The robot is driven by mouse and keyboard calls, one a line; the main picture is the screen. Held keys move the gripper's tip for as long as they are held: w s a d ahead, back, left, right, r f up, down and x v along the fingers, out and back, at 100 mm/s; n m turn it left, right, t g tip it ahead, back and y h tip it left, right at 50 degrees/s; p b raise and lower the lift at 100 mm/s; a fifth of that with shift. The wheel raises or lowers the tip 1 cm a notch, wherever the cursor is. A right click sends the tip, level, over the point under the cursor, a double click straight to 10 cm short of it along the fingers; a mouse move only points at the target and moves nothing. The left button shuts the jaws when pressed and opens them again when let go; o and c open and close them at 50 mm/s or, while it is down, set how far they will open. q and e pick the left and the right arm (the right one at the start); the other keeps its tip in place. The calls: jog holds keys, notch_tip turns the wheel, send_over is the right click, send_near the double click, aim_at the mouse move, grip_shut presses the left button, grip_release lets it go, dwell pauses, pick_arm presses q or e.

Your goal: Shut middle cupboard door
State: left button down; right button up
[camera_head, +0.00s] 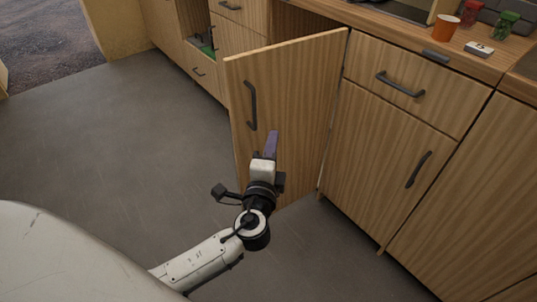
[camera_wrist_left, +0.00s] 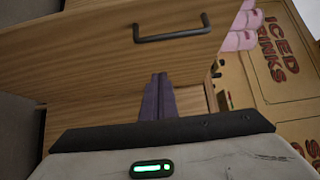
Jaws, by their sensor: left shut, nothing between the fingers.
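The wooden cupboard door (camera_head: 290,100) stands open in the head view, swung out from the counter front. Its dark bar handle (camera_head: 250,105) is near its left edge, on the face towards me. My left gripper (camera_head: 271,143) is in front of the lower part of this face, below and right of the handle. Its purple fingers are shut together with nothing between them. I cannot tell whether they touch the door. In the left wrist view the shut fingers (camera_wrist_left: 157,97) point at wood, below a dark handle (camera_wrist_left: 172,35). My right gripper is out of view.
Right of the door are a closed drawer (camera_head: 400,85) and a closed cupboard door (camera_head: 380,150). An orange cup (camera_head: 445,28) and jars stand on the counter. Grey floor (camera_head: 130,130) is clear on the left. An "ICED DRINKS" sign (camera_wrist_left: 275,50) shows in the wrist view.

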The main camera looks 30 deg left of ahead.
pick_arm(q)
jog(key=shift+w+a, duration=0.45)
jog(key=shift+a, duration=0.4)
jog(key=shift+w+a, duration=0.4)
jog(key=shift+a, duration=0.5)
jog(key=shift+w+a, duration=0.45)
jog(key=shift+a, duration=0.4)
